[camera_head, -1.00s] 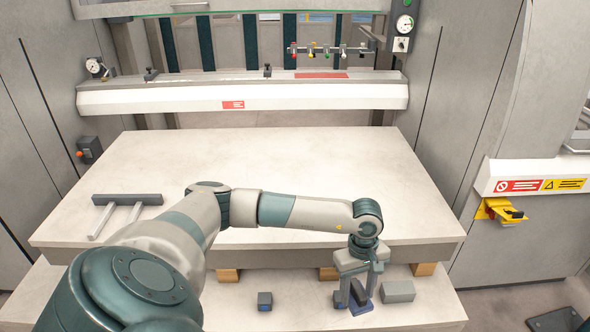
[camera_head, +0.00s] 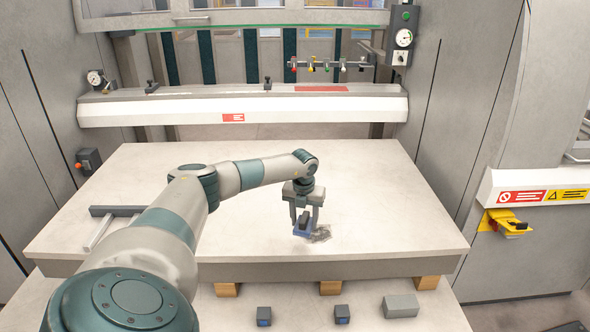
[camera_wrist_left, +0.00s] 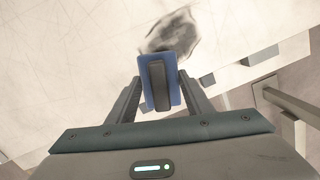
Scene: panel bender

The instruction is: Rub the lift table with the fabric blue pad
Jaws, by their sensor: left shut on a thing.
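The fabric blue pad (camera_head: 302,233) is a blue block with a dark handle on top. My left gripper (camera_head: 304,219) is shut on that handle, fingers pointing down, over the front middle of the lift table (camera_head: 390,200). The lift table has a wide pale top. A dark grey smudge (camera_head: 322,234) lies on it just right of the pad. In the left wrist view the pad (camera_wrist_left: 150,98) sits between the fingers, its far end overlapping the edge of the smudge (camera_wrist_left: 178,28). I cannot tell whether the pad touches the top. My right gripper is not in view.
A dark grey bar with legs (camera_head: 110,211) lies at the table's left. The back and right of the table are clear.

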